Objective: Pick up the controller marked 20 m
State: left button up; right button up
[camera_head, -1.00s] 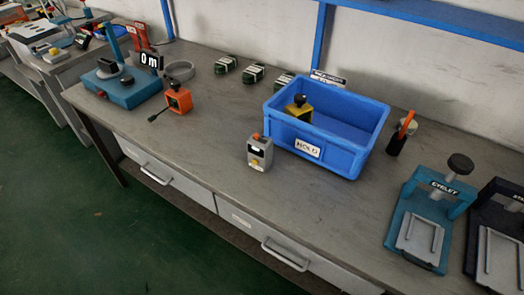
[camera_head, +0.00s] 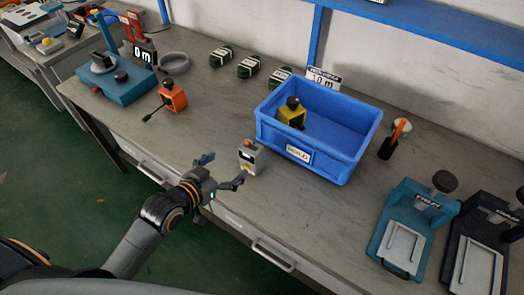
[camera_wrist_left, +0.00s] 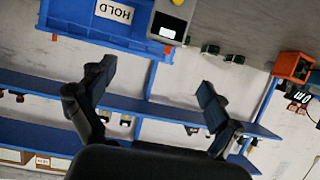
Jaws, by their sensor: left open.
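A grey box-shaped controller (camera_head: 249,157) with an orange button on top stands upright on the bench, in front of the blue bin. It also shows at the top of the left wrist view (camera_wrist_left: 172,22), with a small pale screen; its marking is too small to read. A yellow controller (camera_head: 291,115) with a black knob is in the bin, and an orange one (camera_head: 173,97) stands farther left. My left gripper (camera_head: 224,171) is open and empty, close to the grey controller's front left, and its fingers (camera_wrist_left: 156,78) are spread apart. My right gripper is out of view.
The blue bin (camera_head: 334,173) marked HOLD stands right behind the grey controller. Several green coils (camera_head: 248,67) lie along the back. A teal press (camera_head: 400,235) stands at right, a teal machine (camera_head: 122,88) at left. The bench (camera_head: 205,115) is bare between orange and grey controllers.

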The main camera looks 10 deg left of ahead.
pick_arm(q)
send_near(252, 145)
jog(key=x, duration=0.3)
jog(key=shift+w+d+p, duration=0.25)
jog(key=shift+d+p, duration=0.1)
jog(key=shift+d, duration=0.1)
jog(key=shift+a+p+x, duration=0.15)
jog(key=shift+p+x, duration=0.1)
jog(key=shift+x, duration=1.15)
jog(key=shift+a+p+x, duration=0.15)
jog(key=shift+p+x, duration=0.1)
jog(key=shift+x, duration=1.1)
jog(key=shift+f, duration=0.1)
jog(key=c, duration=1.7)
